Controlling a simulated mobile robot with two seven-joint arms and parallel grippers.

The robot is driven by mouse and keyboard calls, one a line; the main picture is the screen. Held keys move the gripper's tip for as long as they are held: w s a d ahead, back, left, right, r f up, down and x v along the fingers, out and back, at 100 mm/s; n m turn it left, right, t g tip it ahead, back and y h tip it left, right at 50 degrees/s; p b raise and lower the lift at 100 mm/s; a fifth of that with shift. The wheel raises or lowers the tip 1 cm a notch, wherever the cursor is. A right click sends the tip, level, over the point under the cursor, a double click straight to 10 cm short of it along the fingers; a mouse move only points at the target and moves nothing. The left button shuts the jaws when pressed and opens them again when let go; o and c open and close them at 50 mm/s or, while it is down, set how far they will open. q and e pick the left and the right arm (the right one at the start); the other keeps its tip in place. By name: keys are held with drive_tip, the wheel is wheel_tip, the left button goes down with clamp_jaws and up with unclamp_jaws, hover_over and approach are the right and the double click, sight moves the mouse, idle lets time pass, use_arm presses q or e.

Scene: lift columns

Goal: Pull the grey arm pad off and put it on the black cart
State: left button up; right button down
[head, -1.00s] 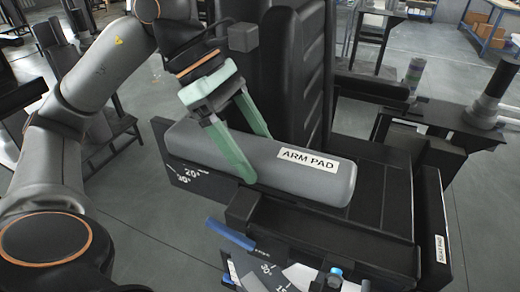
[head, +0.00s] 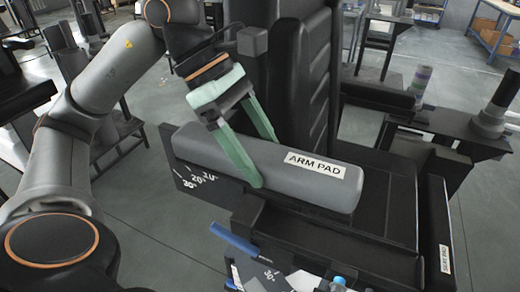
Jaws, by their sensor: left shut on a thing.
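The grey arm pad (head: 300,187) is a long rounded bar with a white "ARM PAD" label. It lies along the side of a black padded seat, over a black plate with angle marks (head: 196,180). My left gripper (head: 263,160) comes down from above with its green fingers astride the pad, left of the label, and is shut on it. The pad still sits low against the plate; I cannot tell whether it is clear of its mount. The right gripper is not in view. I cannot make out the black cart for certain.
The seat's tall black backrest (head: 308,75) stands right behind the gripper. A blue handle (head: 233,238) sticks out below the pad. The seat pad (head: 432,230) is at the right. A banded cylinder (head: 420,82) and a grey post (head: 492,118) stand behind right. Open floor lies at the left.

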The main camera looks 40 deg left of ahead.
sight(260, 149)
use_arm(q)
drive_tip(key=shift+r+p, duration=3.1)
drive_tip(key=shift+r, duration=0.4)
